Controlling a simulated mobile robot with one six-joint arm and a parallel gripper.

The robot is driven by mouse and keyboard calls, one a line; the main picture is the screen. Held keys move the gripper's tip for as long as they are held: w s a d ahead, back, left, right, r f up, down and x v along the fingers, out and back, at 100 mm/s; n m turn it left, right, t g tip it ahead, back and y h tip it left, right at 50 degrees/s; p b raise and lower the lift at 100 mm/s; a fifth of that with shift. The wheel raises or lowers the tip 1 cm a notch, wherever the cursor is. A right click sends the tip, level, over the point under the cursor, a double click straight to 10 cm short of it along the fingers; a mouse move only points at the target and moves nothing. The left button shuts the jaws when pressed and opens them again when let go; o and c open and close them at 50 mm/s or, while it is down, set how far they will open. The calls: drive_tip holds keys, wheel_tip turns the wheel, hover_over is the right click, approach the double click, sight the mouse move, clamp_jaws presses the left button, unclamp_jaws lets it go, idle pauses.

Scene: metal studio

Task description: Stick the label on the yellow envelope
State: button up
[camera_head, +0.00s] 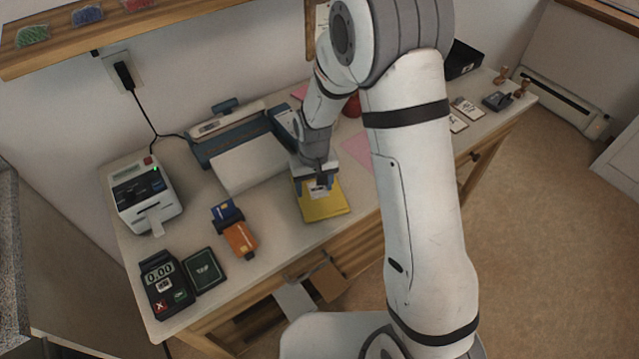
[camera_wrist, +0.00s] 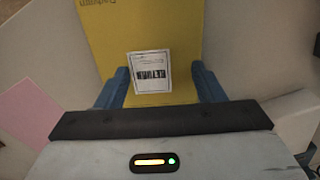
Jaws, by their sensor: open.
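The yellow envelope (camera_head: 325,207) lies flat on the desk below my gripper, and it also fills the upper middle of the wrist view (camera_wrist: 120,35). A white label (camera_wrist: 148,78) with black print, seen upside down in the wrist view, shows against the envelope between my fingers. In the head view the label (camera_head: 319,192) is a small pale patch on the envelope's upper part. My gripper (camera_wrist: 163,85) has its blue fingers apart, one on each side of the label with gaps beside it. In the head view my gripper (camera_head: 318,182) is just above the envelope.
A label printer (camera_head: 145,195) stands at the left. A card terminal (camera_head: 165,284) and a dark green booklet (camera_head: 205,270) lie at the front left. An orange item (camera_head: 240,240) lies left of the envelope. A large printer (camera_head: 240,140) stands behind. Pink paper (camera_head: 357,152) lies to the right.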

drive_tip(key=shift+r, duration=0.15)
wheel_tip(320, 180, up, 8)
drive_tip(key=p, duration=0.5)
clamp_jaws()
idle(0.5)
idle(0.6)
drive_tip(key=shift+f, duration=0.3)
